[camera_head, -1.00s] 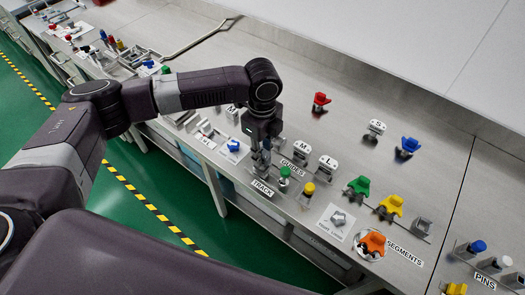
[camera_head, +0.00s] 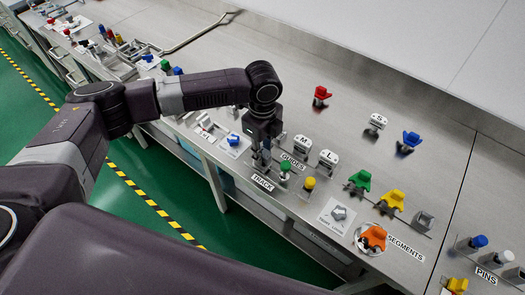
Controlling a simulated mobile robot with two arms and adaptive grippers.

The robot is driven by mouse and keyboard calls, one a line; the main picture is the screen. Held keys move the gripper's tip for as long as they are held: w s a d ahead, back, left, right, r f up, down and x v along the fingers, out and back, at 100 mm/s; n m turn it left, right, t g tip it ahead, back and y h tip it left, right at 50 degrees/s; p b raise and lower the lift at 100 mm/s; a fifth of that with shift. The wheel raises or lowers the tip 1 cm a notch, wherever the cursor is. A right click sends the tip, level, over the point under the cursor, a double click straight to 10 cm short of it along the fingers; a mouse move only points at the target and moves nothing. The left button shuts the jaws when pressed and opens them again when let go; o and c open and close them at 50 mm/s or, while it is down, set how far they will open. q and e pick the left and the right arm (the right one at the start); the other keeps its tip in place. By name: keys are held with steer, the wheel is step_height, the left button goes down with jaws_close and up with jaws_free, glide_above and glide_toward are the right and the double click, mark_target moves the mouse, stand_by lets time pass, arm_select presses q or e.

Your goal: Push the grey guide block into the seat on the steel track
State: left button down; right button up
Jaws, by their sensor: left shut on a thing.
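My left gripper (camera_head: 262,153) points down at the near edge of the steel bench, just above the TRACK label. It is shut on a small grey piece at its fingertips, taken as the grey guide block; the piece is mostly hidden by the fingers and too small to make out. The steel track beneath it and its seat are also largely hidden. Other grey guide blocks stand behind the GUIDES label: one marked M (camera_head: 303,144) and one marked L (camera_head: 328,158). A block marked S (camera_head: 377,121) stands farther back. My right gripper is not in view.
A green-topped peg (camera_head: 285,169) and a yellow-topped peg (camera_head: 309,185) stand close right of the gripper. The back of the bench is clear.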

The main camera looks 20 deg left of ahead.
arm_select(q)
steer(key=c, duration=1.6)
jaws_free()
step_height(320, 180, up, 12)
steer(key=shift+r, duration=0.1)
